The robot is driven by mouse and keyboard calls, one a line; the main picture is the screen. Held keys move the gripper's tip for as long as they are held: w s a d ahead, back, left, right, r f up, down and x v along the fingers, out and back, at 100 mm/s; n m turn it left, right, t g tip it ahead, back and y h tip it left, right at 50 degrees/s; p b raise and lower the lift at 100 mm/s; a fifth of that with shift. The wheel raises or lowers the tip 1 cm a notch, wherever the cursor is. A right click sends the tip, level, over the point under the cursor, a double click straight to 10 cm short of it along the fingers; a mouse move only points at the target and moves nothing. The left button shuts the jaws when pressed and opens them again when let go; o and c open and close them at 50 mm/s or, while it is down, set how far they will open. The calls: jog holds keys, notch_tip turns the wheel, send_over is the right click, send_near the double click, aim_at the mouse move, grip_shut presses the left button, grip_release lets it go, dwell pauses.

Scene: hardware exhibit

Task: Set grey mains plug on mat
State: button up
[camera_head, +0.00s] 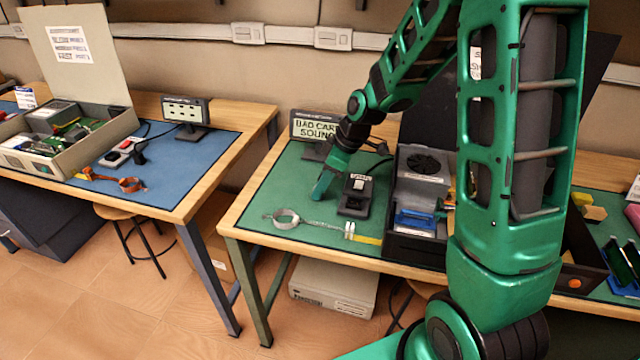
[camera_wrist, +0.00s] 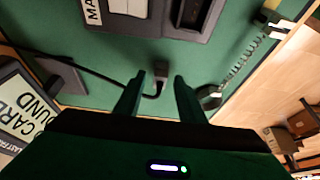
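A small grey plug (camera_wrist: 160,70) with a dark cable shows in the wrist view, just beyond and between my fingertips. My gripper (camera_wrist: 158,80) is open, one finger to each side of the plug, with a gap on both sides. In the head view my gripper (camera_head: 319,195) points down at the green mat (camera_head: 262,190), left of the dark switch unit (camera_head: 356,195). The plug is hidden behind my gripper there. The green mat (camera_wrist: 110,100) lies behind the plug in the wrist view; I cannot tell if they touch.
The switch unit (camera_wrist: 185,15) is close above the plug in the wrist view. A wrist strap (camera_head: 287,218) with a coiled cord lies at the mat's front. A sign (camera_head: 314,128) stands behind my gripper. An open case (camera_head: 415,247) stands right. The mat's left part is clear.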

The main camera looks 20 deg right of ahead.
jog(key=v, duration=1.2)
jog(key=s+d+m+g+h, duration=0.1)
jog(key=s+d+m, duration=0.3)
jog(key=s, duration=0.6)
jog(key=s+d+m+g+h, duration=0.1)
jog(key=s+d+m, duration=0.3)
jog(key=s+m, duration=0.3)
jog(key=s+d+m+h, duration=0.1)
jog(key=s+d+m, duration=0.3)
jog(key=s, duration=0.8)
jog(key=shift+s+r+m+g, duration=0.3)
jog(key=shift+r+m+g, duration=0.15)
jog(key=shift+m, duration=0.65)
jog(key=shift+d, duration=0.1)
